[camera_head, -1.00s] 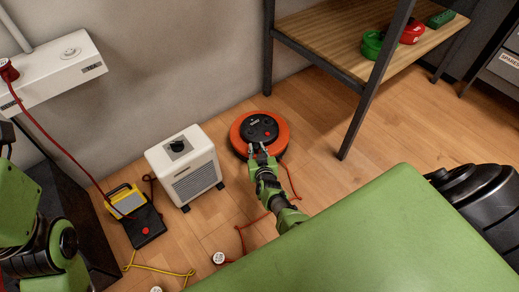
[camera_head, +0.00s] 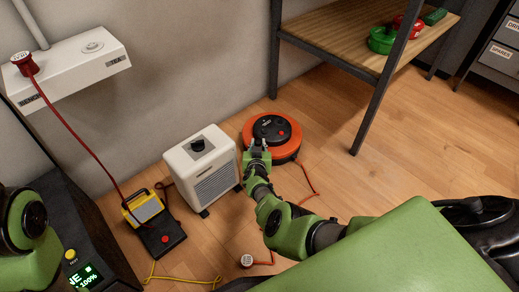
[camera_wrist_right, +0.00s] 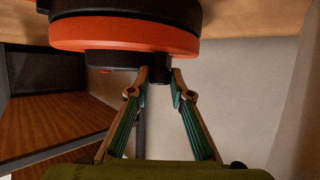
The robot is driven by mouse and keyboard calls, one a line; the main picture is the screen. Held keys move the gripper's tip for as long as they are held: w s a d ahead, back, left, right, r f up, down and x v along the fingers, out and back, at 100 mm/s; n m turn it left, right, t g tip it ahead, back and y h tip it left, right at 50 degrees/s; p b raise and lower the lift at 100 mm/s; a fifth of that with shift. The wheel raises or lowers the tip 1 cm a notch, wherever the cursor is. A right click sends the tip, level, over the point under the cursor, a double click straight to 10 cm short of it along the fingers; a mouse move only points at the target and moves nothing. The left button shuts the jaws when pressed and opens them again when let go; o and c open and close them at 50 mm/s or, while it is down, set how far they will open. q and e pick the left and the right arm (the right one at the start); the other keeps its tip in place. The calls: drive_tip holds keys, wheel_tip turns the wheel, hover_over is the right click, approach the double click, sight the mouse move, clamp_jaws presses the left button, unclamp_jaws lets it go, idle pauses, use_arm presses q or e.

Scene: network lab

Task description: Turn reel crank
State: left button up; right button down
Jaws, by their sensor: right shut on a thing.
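The cable reel (camera_head: 288,152) lies flat on the wooden floor, with an orange rim and a black top. A red spot shows on its black hub (camera_head: 278,124). My right gripper (camera_head: 258,146) is at the reel's near-left edge, its fingers pointing at the hub. In the right wrist view the orange reel (camera_wrist_right: 125,36) fills the upper part. There the fingertips of my right gripper (camera_wrist_right: 160,76) close around a small dark part at the hub, apparently the crank's knob. My left gripper is not in view; only green arm parts show at the left.
A white heater (camera_head: 200,170) stands close left of the reel and gripper. A yellow device (camera_head: 143,206) is farther left. A red cord (camera_head: 305,180) and a yellow cord (camera_head: 180,279) lie on the floor. A shelf leg (camera_head: 374,112) stands right of the reel. Floor to the right is clear.

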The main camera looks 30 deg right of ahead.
drive_tip(key=shift+a, duration=0.2)
drive_tip(key=c, duration=1.8)
unclamp_jaws()
drive_tip(key=shift+c, duration=0.2)
drive_tip(key=shift+d, duration=0.15)
drive_tip(key=shift+s+r, duration=0.1)
